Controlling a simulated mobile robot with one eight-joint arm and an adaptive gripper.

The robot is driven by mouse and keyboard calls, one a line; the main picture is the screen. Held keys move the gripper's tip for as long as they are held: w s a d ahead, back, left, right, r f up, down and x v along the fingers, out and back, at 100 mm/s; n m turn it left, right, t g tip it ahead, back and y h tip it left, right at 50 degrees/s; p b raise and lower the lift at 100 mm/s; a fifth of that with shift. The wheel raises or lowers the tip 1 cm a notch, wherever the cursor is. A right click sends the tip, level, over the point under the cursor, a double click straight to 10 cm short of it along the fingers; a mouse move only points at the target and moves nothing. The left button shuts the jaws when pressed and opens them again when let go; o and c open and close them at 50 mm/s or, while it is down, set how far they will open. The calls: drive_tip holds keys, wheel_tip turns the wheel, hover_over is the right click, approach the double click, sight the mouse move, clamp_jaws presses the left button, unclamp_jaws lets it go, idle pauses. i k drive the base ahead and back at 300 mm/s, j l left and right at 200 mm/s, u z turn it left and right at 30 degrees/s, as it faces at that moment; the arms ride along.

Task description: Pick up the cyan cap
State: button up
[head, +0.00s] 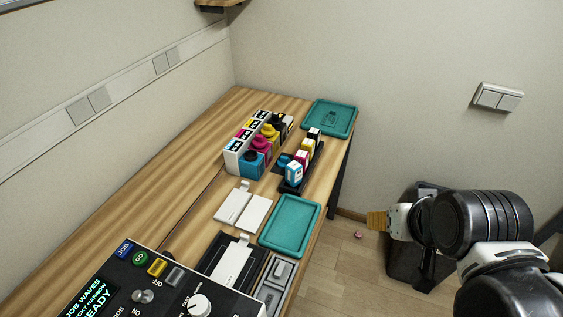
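A small cyan round piece that looks like the cyan cap (284,160) shows beside the cyan-and-white bottle (294,173), at the left edge of the black bottle tray (290,187). The cyan ink tank (253,167) stands to its left, with a dark round top. The magenta, yellow and black tanks behind it carry caps of their own colours. My gripper (376,221) is far to the right of the table, above the floor and clear of the cap. Its tan fingers point left, and I cannot tell whether they are apart.
Teal trays lie at the table's far end (330,117) and near its right edge (291,225). White plates (243,208) and a control panel (150,285) fill the nearer part. A dark bin (405,255) stands below my arm. A small reddish object (358,236) lies on the floor.

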sight(282, 162)
drive_tip(key=i+l+u, duration=0.25)
drive_tip(key=u, duration=0.2)
drive_tip(key=i+l+u, duration=0.65)
drive_tip(key=l+u, duration=0.2)
drive_tip(key=i+l+u, duration=0.15)
drive_tip(key=l+u, duration=0.3)
drive_tip(key=l, duration=0.15)
